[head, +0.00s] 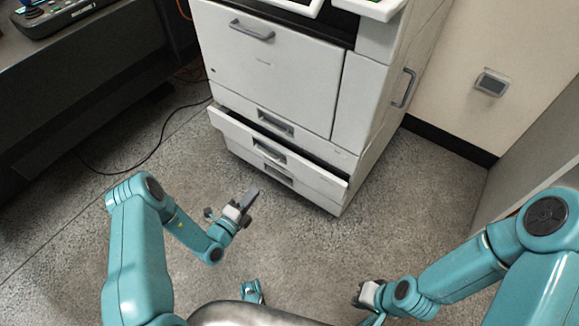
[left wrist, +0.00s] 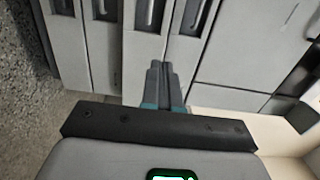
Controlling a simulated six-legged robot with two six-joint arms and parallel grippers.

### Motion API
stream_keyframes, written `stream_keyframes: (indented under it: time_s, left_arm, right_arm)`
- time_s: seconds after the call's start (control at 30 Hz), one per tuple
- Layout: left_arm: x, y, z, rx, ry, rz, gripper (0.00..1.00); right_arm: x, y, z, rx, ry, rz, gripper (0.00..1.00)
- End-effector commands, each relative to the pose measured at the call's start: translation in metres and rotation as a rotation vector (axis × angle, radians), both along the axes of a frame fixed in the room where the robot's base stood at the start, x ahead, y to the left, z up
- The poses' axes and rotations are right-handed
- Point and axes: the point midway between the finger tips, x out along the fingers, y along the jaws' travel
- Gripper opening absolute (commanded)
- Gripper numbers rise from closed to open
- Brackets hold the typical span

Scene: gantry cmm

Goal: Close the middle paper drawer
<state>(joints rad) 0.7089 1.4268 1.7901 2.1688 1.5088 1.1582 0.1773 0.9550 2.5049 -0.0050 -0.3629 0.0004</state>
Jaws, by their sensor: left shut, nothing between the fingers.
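The middle paper drawer (head: 258,148) of the white printer is pulled out a little, with a dark gap above its front panel. It also shows in the left wrist view, turned on its side (left wrist: 142,50). My left gripper (head: 254,194) is shut and empty, in front of and below the drawer front in the head view. In the left wrist view its fingertips (left wrist: 160,67) point at the drawer fronts; I cannot tell whether they touch. My right gripper (head: 360,295) is low near my body, away from the printer; its fingers are too small to read.
The printer (head: 275,60) has a shut drawer above (head: 232,102) and another below (head: 305,186). A dark desk (head: 80,80) with a control panel stands at the left. A cable (head: 150,150) lies on the floor. Speckled floor before the printer is clear.

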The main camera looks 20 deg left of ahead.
Motion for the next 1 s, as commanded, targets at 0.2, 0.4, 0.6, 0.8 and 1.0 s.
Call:
stream_keyframes:
  time_s: [0.2, 0.4, 0.6, 0.8, 1.0]
  left_arm:
    - [0.007, -0.030, 0.007, -0.016, -0.002, -0.063, 0.00]
    - [0.033, -0.038, 0.005, -0.012, -0.007, -0.068, 0.00]
    - [0.074, -0.052, 0.004, -0.012, -0.007, -0.066, 0.00]
    - [0.110, -0.066, 0.003, -0.013, -0.007, -0.064, 0.00]
    - [0.132, -0.075, 0.005, -0.013, -0.005, -0.061, 0.00]
  right_arm:
    - [-0.001, 0.001, 0.006, 0.000, 0.002, 0.002, 0.00]
    - [0.001, -0.001, -0.004, 0.000, 0.000, -0.002, 0.00]
    - [0.003, -0.003, -0.017, -0.002, -0.004, -0.013, 0.00]
    - [0.006, -0.006, -0.030, -0.004, -0.010, -0.025, 0.00]
    - [0.009, -0.008, -0.037, -0.006, -0.015, -0.033, 0.00]
